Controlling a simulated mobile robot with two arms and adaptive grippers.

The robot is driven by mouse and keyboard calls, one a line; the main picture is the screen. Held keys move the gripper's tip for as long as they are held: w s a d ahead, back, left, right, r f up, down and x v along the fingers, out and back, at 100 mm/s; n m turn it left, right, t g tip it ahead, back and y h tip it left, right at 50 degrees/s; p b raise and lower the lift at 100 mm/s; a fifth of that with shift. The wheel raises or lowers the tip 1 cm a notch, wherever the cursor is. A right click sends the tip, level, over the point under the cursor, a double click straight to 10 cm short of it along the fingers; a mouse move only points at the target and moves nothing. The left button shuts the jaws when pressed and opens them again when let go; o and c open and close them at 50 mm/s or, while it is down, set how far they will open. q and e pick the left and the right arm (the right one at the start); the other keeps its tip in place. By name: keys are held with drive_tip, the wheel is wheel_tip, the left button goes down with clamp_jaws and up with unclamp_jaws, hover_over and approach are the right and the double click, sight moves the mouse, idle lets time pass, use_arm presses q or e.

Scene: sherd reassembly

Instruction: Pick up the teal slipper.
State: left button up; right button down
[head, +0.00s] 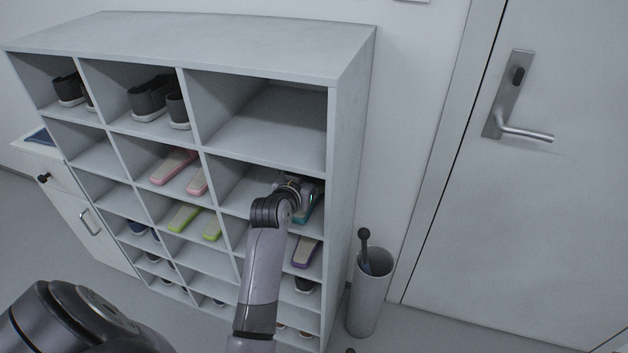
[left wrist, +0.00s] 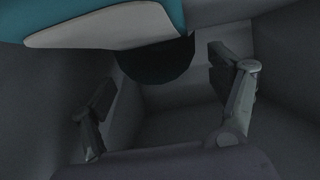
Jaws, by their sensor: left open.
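The teal slipper (head: 309,208) lies in a right-column compartment of the shoe rack, mostly hidden in the head view behind my left gripper (head: 293,188). In the left wrist view the slipper's teal part and pale sole (left wrist: 105,25) fill the top of the picture. A dark rounded shape lies just below it. My left gripper (left wrist: 160,80) has its two fingers spread apart with nothing between them. The slipper is close to the fingertips; I cannot tell whether they touch. My right gripper is not in view.
The grey shoe rack (head: 347,110) has dividers around the gripper. Pink slippers (head: 174,167), lime slippers (head: 184,217), a purple slipper (head: 305,252) and dark shoes (head: 150,97) sit in other compartments. The top right compartment is empty. A grey bin (head: 368,300) stands right of the rack.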

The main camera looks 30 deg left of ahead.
use_arm(q)
drive_tip(key=c, duration=1.3)
drive_tip(key=shift+c, duration=0.5)
drive_tip(key=shift+r, duration=0.1)
